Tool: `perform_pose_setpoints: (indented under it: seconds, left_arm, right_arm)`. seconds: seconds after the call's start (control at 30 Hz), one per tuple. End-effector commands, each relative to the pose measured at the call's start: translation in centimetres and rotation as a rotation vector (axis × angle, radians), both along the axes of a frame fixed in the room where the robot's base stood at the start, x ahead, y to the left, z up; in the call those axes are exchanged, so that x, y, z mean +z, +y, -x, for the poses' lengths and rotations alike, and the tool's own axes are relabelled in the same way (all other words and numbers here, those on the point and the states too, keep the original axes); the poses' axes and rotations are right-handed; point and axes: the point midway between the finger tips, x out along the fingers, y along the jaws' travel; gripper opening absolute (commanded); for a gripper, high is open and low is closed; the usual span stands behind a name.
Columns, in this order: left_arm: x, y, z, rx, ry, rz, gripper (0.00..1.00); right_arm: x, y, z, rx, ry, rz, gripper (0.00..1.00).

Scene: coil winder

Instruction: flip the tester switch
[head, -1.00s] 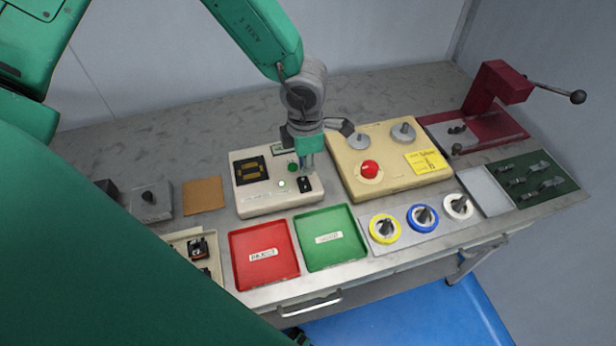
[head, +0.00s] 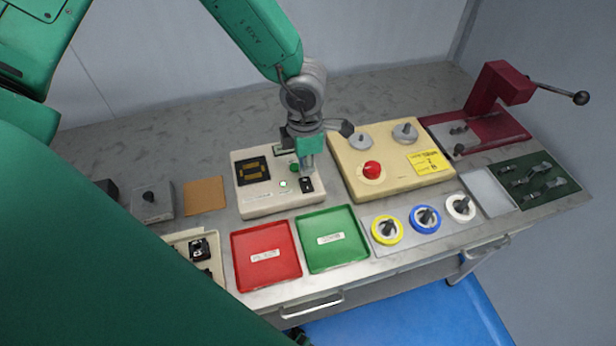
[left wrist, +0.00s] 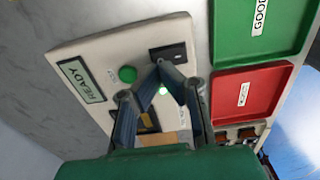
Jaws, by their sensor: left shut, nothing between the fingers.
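The tester is a cream box (head: 280,203) in the middle of the bench, with a black switch (head: 307,185) at its front right. In the left wrist view, the black switch (left wrist: 172,52) sits near the tester's edge, and the display (left wrist: 80,80) reads READY. A green button (left wrist: 127,74) and a small lit green lamp (left wrist: 163,91) are on the same panel. My left gripper (head: 308,177) is shut and empty, pointing down just above the switch. Its tips (left wrist: 162,66) appear beside the switch; I cannot tell whether they touch it. My right gripper is not in view.
A beige box with a red knob (head: 372,170) stands close to the right of the tester. A red tray (head: 268,275) and a green tray (head: 332,260) lie in front. Coloured coils (head: 424,218) sit to the right. A dark red press (head: 495,90) stands at the far right.

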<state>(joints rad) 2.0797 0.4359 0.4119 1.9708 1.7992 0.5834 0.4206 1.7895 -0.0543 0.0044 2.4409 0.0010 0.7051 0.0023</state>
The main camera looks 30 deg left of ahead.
Motion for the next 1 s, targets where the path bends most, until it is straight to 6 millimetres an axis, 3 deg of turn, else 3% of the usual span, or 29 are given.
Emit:
perform_pose_setpoints:
  seconds: [1.0]
  left_arm:
    - [-0.84, -0.08, 0.00, 0.000, 0.000, -0.001, 0.00]
  right_arm:
    - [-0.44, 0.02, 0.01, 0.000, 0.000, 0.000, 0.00]
